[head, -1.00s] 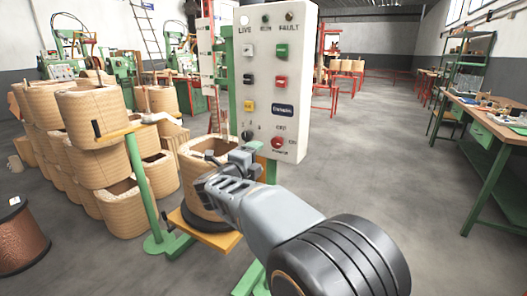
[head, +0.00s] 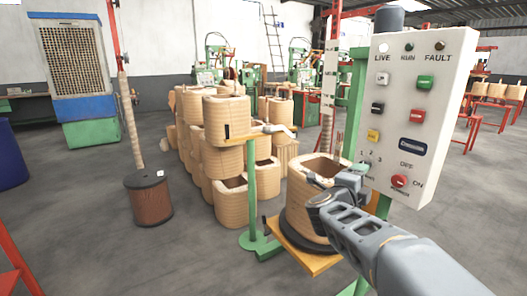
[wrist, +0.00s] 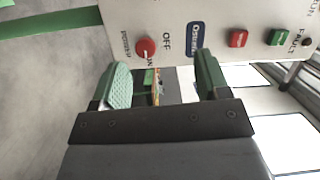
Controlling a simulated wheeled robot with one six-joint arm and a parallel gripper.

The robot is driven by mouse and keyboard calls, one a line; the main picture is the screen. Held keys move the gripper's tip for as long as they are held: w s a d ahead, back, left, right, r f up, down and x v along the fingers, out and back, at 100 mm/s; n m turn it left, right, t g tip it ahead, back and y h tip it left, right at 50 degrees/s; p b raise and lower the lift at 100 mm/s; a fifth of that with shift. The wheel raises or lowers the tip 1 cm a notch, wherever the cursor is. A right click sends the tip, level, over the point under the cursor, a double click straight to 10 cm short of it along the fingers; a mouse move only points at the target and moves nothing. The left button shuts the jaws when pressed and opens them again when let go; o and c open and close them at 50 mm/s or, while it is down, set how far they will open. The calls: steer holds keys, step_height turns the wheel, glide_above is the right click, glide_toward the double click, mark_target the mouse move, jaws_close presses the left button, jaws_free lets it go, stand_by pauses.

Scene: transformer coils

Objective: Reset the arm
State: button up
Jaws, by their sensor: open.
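My gripper (head: 345,188) is on my arm at the lower right of the head view, in front of the coil on the yellow stand and just below the control panel's lower left. In the wrist view its two green pads (wrist: 160,84) stand wide apart with nothing held between them. The white control panel (head: 412,120) has lamps, coloured buttons and a red OFF/ON knob (head: 399,181). The knob also shows in the wrist view (wrist: 146,48), above the left pad. Whether a finger touches the panel I cannot tell.
A wooden coil (head: 308,195) stands on a yellow platform (head: 312,262) beside my gripper. Stacked coils (head: 228,150) and a green post (head: 252,200) are left of it. A copper spool (head: 150,200) and a blue cooler (head: 80,75) are farther left.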

steer(key=s+a+r+n+t+y+p, duration=0.25)
steer(key=a+r+n+y+p, duration=0.55)
steer(key=a+n+y+p, duration=0.75)
steer(key=s+d+f+n+g+h+p, duration=0.2)
steer(key=s+n+g+p, duration=0.5)
steer(key=s, duration=1.1)
steer(key=d+n+g, duration=0.1)
steer(key=n+g, duration=0.3)
steer(key=shift+d+f, duration=0.15)
steer(key=shift+d, duration=0.05)
